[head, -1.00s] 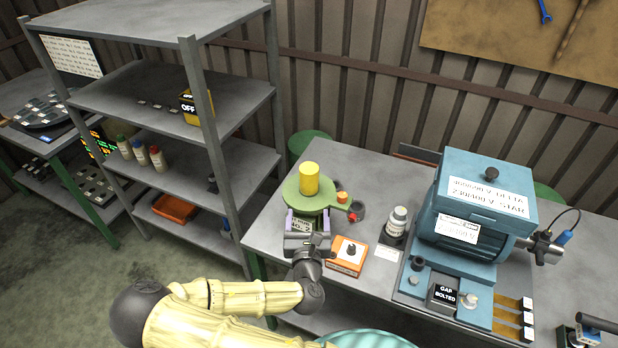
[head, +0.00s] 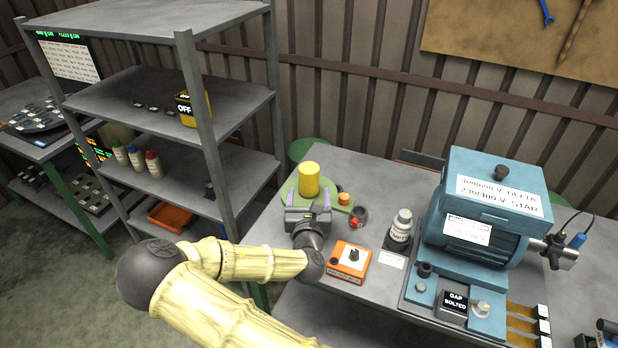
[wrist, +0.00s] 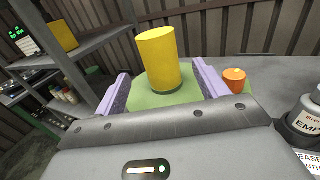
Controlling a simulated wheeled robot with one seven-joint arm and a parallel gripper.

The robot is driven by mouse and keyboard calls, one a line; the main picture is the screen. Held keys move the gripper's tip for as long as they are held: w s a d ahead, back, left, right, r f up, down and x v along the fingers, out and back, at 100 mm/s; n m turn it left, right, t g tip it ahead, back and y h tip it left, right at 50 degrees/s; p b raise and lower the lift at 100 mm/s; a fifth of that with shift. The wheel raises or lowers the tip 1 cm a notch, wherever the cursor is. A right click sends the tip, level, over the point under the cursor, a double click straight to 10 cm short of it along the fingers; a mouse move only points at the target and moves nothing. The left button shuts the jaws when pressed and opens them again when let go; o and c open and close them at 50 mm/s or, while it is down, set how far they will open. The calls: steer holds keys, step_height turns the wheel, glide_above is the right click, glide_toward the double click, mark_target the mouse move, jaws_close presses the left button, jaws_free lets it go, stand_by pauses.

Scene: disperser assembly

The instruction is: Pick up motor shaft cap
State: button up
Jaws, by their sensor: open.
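A plain yellow cylinder (head: 309,180) stands upright on a green round plate (head: 289,190) on the workbench; I take it to be the motor shaft cap, though no label shows. It also stands ahead in the wrist view (wrist: 159,60). My gripper (head: 309,203) is open and empty on the near side of the cylinder, over the plate's near part. In the wrist view its lilac fingers (wrist: 160,82) point toward the cylinder, one to each side of it in the picture. I see no contact, and the exact depth gap is unclear.
An orange box with a knob (head: 349,262), a white bottle (head: 401,226) and a large blue motor (head: 484,215) stand further right. A grey shelf (head: 160,90) stands left.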

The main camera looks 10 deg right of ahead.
mark_target(309, 184)
steer(key=shift+p+x, duration=0.45)
steer(key=shift+x, duration=1.55)
steer(key=p+x, duration=0.1)
steer(key=x, duration=0.1)
steer(key=p+x, duration=0.1)
steer(key=x, duration=0.1)
steer(key=shift+w+d+r+p, duration=0.1)
steer(key=shift+w+r+p, duration=0.1)
steer(key=shift+r+p, duration=0.1)
steer(key=shift+w+f, duration=0.2)
steer(key=shift+w, duration=0.15)
steer(key=shift+c, duration=0.4)
steer(key=c, duration=1)
